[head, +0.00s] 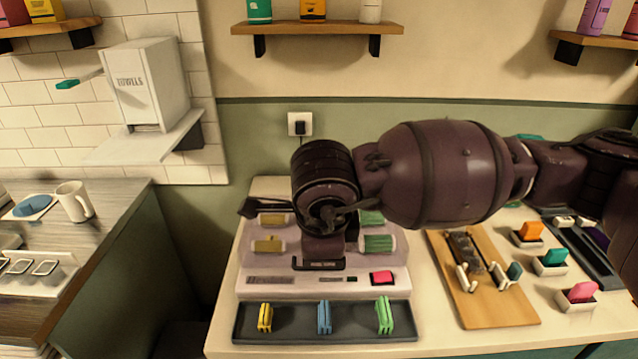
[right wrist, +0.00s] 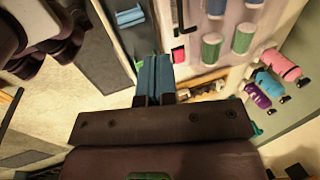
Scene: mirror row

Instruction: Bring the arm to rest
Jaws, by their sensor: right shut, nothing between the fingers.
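My right arm reaches in from the right in the head view. The tray holds a yellow clip (head: 265,317), a blue clip (head: 325,317) and a green clip (head: 384,315), all apart from the gripper. My left gripper is not in view.
Yellow and green rollers (head: 377,243) and a pink button (head: 381,277) are on the stand. A wooden board (head: 485,310) and small holders with coloured blocks (head: 582,292) are to the right. A towel dispenser (head: 150,85) and counter mug (head: 75,201) are at left. A shelf (head: 320,28) is above.

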